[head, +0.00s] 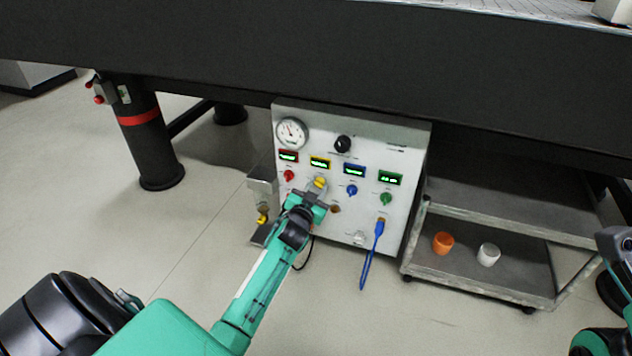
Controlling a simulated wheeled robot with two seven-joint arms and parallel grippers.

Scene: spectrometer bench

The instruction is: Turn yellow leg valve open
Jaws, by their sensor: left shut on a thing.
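The yellow valve knob (320,182) is on the front of the light grey control panel (391,225), below the yellow-framed display (320,162). My left gripper (316,191) is at the panel, shut on the yellow knob. The gripper hides part of the knob, so its exact angle is hard to tell. My right gripper is not in view; only parts of my right arm show at the right edge.
Red (289,175), blue (352,190) and green (386,199) knobs flank the yellow one. A blue-handled tool (373,254) hangs at the panel's lower right. A cart (480,281) holds orange (443,243) and white (488,254) cups. The dark tabletop (300,50) overhangs the panel.

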